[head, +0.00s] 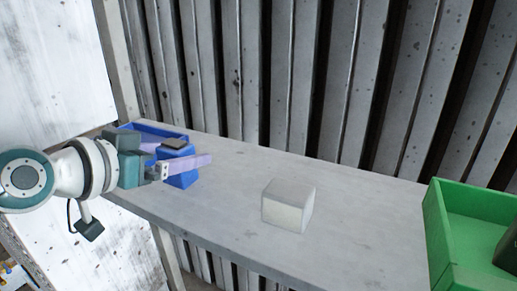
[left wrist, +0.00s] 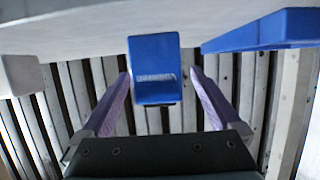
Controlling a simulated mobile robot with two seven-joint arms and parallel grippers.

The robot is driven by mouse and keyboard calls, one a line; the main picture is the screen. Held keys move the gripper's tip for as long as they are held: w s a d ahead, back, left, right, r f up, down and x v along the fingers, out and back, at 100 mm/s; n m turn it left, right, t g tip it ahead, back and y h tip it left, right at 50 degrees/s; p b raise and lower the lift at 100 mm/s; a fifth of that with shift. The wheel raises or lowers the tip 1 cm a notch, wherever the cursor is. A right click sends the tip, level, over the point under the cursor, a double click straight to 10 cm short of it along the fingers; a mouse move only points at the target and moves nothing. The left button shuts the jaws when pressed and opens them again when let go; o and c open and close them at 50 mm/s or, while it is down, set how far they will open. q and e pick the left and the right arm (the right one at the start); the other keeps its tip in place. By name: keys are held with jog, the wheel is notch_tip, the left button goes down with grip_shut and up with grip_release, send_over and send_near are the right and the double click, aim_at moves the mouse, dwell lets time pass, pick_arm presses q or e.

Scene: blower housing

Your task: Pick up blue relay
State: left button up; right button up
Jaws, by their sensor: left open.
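The blue relay (head: 183,180) stands at the left end of the grey table, with a dark patch on its top. In the left wrist view the blue relay (left wrist: 153,60) is between the two purple fingers, with gaps visible on both sides. My left gripper (head: 186,157) is open around it, one finger crossing in front of it in the head view. The far finger is partly hidden behind the relay. The open gripper also shows in the left wrist view (left wrist: 160,78). My right gripper is not in view.
A blue bin (head: 152,128) stands just behind the relay; it is also in the left wrist view (left wrist: 260,32). A pale grey block (head: 287,206) sits mid-table. A green bin (head: 437,237) holding a dark object is at the right. The table (head: 235,180) between them is clear.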

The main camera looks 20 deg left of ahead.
aim_at(189, 152)
pick_arm(q)
jog(key=x, duration=0.3)
jog(key=shift+w+d+f, duration=0.1)
jog(key=shift+c, duration=0.3)
grip_shut()
dwell(0.4)
